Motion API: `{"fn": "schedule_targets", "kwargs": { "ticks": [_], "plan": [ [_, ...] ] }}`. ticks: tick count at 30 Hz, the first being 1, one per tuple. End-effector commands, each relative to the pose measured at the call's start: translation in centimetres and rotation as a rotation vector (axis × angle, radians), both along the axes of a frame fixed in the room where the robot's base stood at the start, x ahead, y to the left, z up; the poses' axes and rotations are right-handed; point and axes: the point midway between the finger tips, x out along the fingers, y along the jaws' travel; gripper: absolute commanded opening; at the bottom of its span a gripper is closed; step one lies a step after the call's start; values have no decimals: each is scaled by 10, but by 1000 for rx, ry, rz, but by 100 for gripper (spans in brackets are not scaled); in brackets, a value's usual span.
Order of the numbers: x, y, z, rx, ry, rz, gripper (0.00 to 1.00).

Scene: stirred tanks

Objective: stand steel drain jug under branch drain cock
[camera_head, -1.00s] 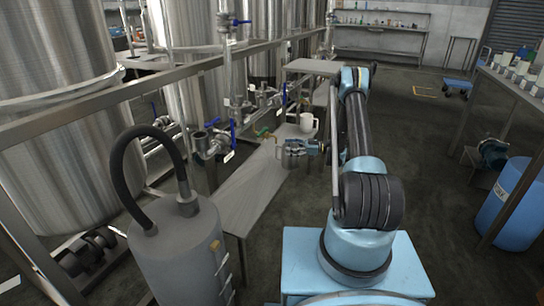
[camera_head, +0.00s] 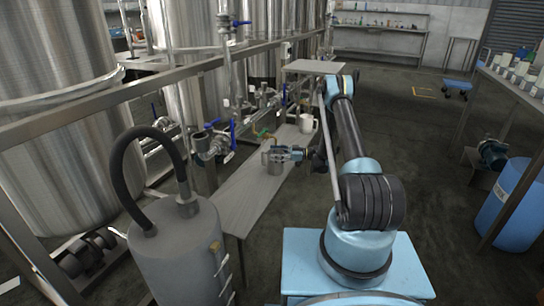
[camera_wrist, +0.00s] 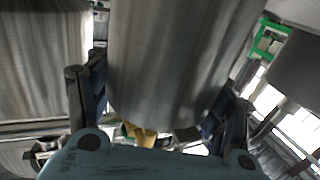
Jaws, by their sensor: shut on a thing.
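The steel drain jug (camera_head: 271,161), a small grey metal cylinder, is in my gripper (camera_head: 284,154) over the narrow bench in the head view. Whether its base touches the bench is unclear. In the wrist view the jug (camera_wrist: 175,60) fills the middle, with a dark finger on each side. A small brass cock with a green handle (camera_head: 262,133) shows just behind and left of the jug. A larger valve with a blue handle (camera_head: 212,143) is further left on the pipework. I cannot tell for certain which is the branch drain cock.
A white jug (camera_head: 306,123) stands on the bench (camera_head: 238,198), behind the steel jug. A grey cylinder with a black hose (camera_head: 178,250) stands in front left. Steel tanks and a frame rail line the left. The bench's near part is bare.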

Motion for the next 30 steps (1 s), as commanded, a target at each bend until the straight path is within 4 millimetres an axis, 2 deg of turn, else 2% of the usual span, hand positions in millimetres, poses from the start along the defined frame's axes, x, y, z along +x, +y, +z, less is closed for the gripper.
{"fn": "schedule_targets", "kwargs": {
  "ticks": [8, 9, 12, 26, 30],
  "plan": [
    [0, 0, -1, 0, 0, 0, 25],
    [0, 0, -2, 0, 0, 0, 75],
    [0, 0, -2, 0, 0, 0, 93],
    [0, 0, 1, 0, 0, 0, 93],
    [1, -16, 0, 0, 0, -2, 93]
  ]
}}
